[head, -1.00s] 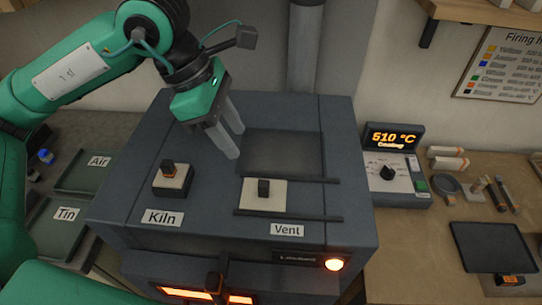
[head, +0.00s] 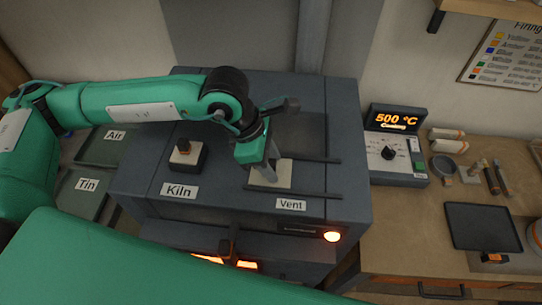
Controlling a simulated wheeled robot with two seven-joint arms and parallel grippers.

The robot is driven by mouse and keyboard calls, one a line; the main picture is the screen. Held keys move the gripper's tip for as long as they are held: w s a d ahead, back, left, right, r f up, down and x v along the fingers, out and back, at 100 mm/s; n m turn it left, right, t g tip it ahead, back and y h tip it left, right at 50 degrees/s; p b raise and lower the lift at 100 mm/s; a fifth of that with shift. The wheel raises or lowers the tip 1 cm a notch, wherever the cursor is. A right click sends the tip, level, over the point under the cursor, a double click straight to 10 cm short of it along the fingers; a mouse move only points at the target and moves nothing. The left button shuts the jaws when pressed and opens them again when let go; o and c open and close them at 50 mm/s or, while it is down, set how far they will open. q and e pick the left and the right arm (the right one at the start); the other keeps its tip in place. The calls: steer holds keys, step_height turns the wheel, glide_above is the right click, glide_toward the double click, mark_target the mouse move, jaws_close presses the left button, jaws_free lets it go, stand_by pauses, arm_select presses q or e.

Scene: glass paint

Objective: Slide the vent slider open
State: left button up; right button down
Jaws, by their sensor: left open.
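The vent slider (head: 284,176) is a pale square plate between two dark rails on top of the kiln (head: 345,195), behind the "Vent" label (head: 291,204). Its dark knob is hidden behind my left gripper (head: 265,176). The left gripper is open and points down over the plate, with its fingertips at the knob's place. I cannot tell whether the fingers touch the knob. A dark recessed panel (head: 308,138) lies behind and right of the slider. My right gripper is out of view.
The kiln switch (head: 184,153) stands left of the slider. A controller (head: 396,148) reading 500 °C is at the right. Trays labelled "Air" (head: 104,147) and "Tin" lie at the left. A dark tablet-like slab (head: 482,227) lies on the right bench.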

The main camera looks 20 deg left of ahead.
arm_select(q)
jaws_close()
steer(key=shift+d+f+b, duration=0.2)
steer(key=shift+d+b, duration=0.2)
steer(key=shift+b, duration=0.15)
steer(key=d+b, duration=0.4)
steer(key=d, duration=0.1)
steer(key=w+d+b, duration=0.1)
steer(key=d+b, duration=0.1)
steer(key=shift+w+d+r, duration=0.1)
steer(key=shift+d, duration=0.1)
steer(key=shift+r, duration=0.15)
